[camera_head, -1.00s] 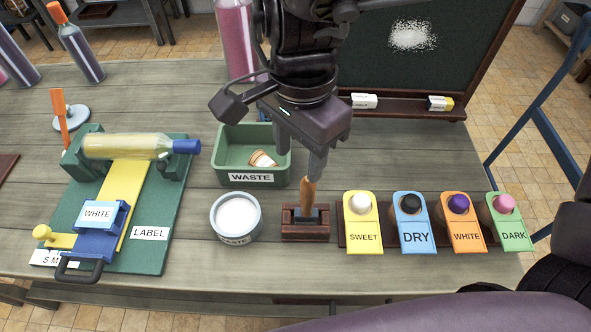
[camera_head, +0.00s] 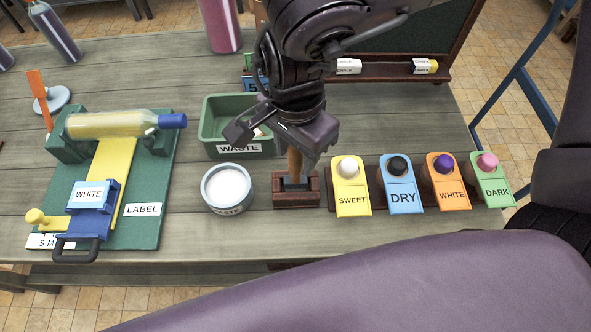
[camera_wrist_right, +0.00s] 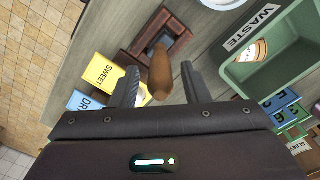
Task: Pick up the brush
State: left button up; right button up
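The brush stands upright in a dark red-brown holder (camera_head: 296,201), with its wooden handle (camera_head: 295,166) up; its lower end is hidden in the holder. In the right wrist view the handle (camera_wrist_right: 160,72) points up toward the camera. My right gripper (camera_head: 297,158) is over the brush from above. In the wrist view my right gripper (camera_wrist_right: 160,82) is open, one finger on each side of the handle, with visible gaps. My left gripper is not in view.
Left of the holder stands a paste pot (camera_head: 227,187), with a green WASTE bin (camera_head: 222,149) behind it. Right of it are the SWEET (camera_head: 352,199), DRY (camera_head: 402,196), WHITE (camera_head: 451,194) and DARK (camera_head: 494,191) blocks. A labelling stand with a bottle (camera_head: 110,124) is at left.

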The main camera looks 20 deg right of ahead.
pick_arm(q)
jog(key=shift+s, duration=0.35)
pick_arm(e)
grip_shut()
jog(key=shift+r, duration=0.1)
